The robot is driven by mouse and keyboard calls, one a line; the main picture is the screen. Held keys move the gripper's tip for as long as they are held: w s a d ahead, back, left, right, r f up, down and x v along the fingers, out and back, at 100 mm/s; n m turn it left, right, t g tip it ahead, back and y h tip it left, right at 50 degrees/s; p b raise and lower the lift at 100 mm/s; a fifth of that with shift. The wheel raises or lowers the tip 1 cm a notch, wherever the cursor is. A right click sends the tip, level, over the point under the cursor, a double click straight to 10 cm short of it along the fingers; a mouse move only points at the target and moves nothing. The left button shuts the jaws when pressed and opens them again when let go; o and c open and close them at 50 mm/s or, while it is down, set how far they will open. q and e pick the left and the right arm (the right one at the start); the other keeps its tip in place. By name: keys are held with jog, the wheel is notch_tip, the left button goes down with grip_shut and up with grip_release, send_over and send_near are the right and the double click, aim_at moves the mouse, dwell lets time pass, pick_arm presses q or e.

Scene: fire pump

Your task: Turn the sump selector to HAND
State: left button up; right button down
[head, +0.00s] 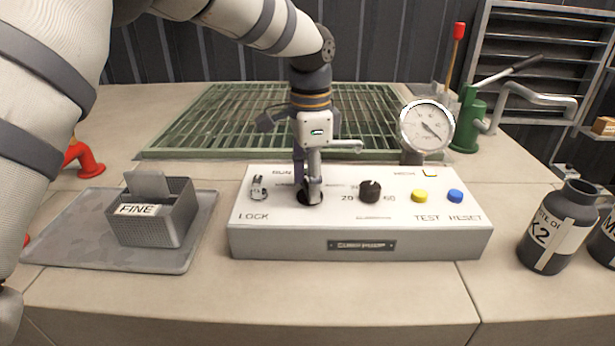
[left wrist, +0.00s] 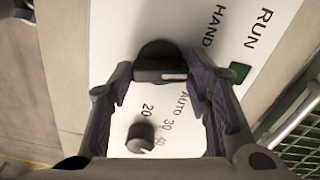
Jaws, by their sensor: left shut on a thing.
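The white sump control box (head: 270,235) stands on the bench in the head view. My left gripper (head: 311,188) reaches down to its top from behind and is shut on the black selector knob (left wrist: 160,64). In the left wrist view the fingers (left wrist: 160,82) sit on either side of the knob. The knob's white mark extends toward the right of that view, between the printed words HAND (left wrist: 213,26) and AUTO (left wrist: 181,100). In the head view the gripper hides most of the knob. My right gripper is not in view.
A toggle switch (head: 259,188) marked LOCK is left of the gripper. A black dial (head: 370,191), a yellow button (head: 420,196) and a blue button (head: 455,196) are right. A gauge (head: 427,127) and green grating (head: 220,117) stand behind. A basket marked FINE (head: 165,222) is left.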

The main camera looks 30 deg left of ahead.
pick_arm(q)
jog(key=n, duration=0.4)
jog(key=shift+n+p, duration=0.3)
jog(key=shift+p, duration=0.05)
jog(key=n, duration=0.4)
jog(key=shift+f, duration=0.1)
jog(key=shift+n, duration=0.4)
jog(key=o, duration=1.2)
jog(key=shift+c, duration=0.2)
notch_tip(320, 180, up, 12)
